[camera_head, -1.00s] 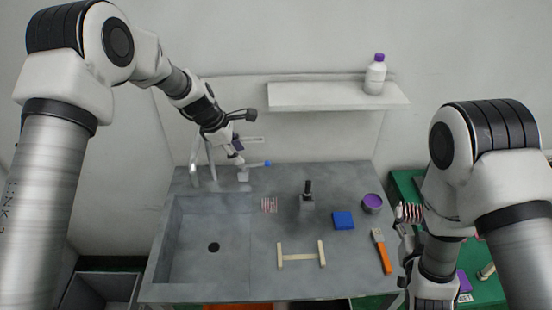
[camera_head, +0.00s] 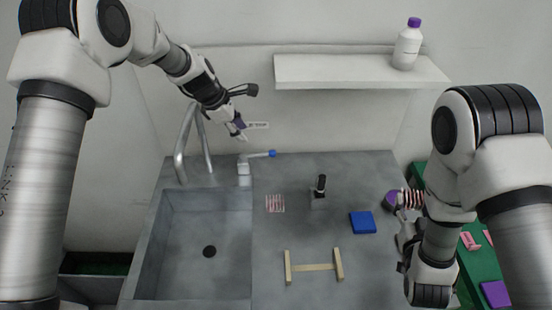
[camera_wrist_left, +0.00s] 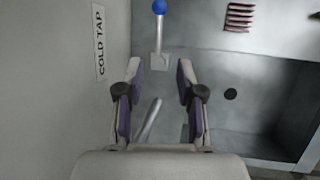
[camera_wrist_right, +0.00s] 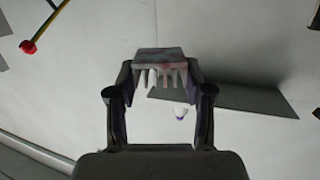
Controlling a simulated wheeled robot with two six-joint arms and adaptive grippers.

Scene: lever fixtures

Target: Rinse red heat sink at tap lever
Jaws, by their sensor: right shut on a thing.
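My right gripper (camera_wrist_right: 160,85) is shut on the red heat sink (camera_head: 412,198), a finned block whose fins also show between the fingers in the right wrist view (camera_wrist_right: 160,64). My left gripper (camera_head: 242,136) is open and empty, close to the tap lever (camera_head: 260,155), a pale rod with a blue ball end. The left wrist view shows the lever (camera_wrist_left: 159,35) beyond the open fingertips (camera_wrist_left: 159,68). The tall spout (camera_head: 183,145) stands over the sink (camera_head: 165,215).
A second striped reddish piece (camera_head: 275,203) lies right of the sink. A dark upright fixture (camera_head: 319,190), a blue block (camera_head: 362,222) and a pale H-shaped rack (camera_head: 313,267) occupy the counter. A shelf (camera_head: 340,72) with a white bottle (camera_head: 406,48) is above. The sink basin is empty.

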